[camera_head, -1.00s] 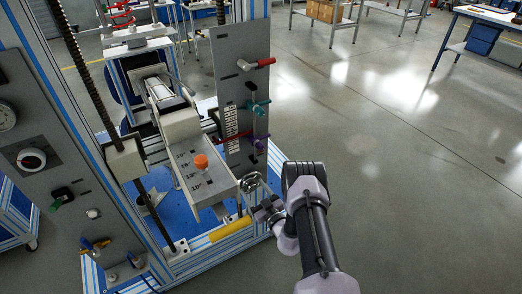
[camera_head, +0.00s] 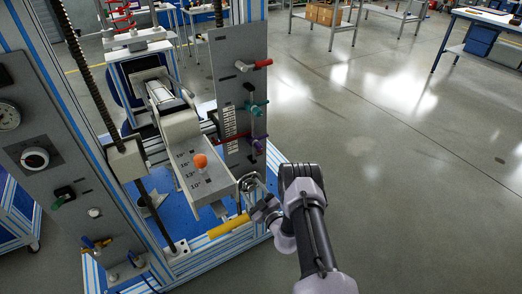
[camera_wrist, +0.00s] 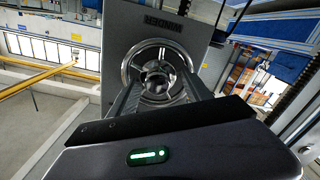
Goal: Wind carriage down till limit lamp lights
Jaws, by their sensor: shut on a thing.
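The winder handwheel (camera_head: 249,183) is a metal ring at the right side of the blue-framed rig. In the wrist view the same wheel (camera_wrist: 158,72) sits straight ahead, under a panel lettered WINDER. My gripper (camera_head: 256,200) is at the wheel, its two fingers reaching to its hub and shut on it; the exact contact is partly hidden. The carriage (camera_head: 125,158) is a grey block on the dark threaded screw (camera_head: 76,52), low on the column. I cannot tell which part is the limit lamp or whether it is lit.
A grey panel (camera_head: 240,60) with red, green and purple levers stands above the wheel. A grey angled block with an orange knob (camera_head: 200,161) lies beside it. A yellow bar (camera_head: 228,226) juts out close to my gripper. The floor (camera_head: 400,180) on the right is clear.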

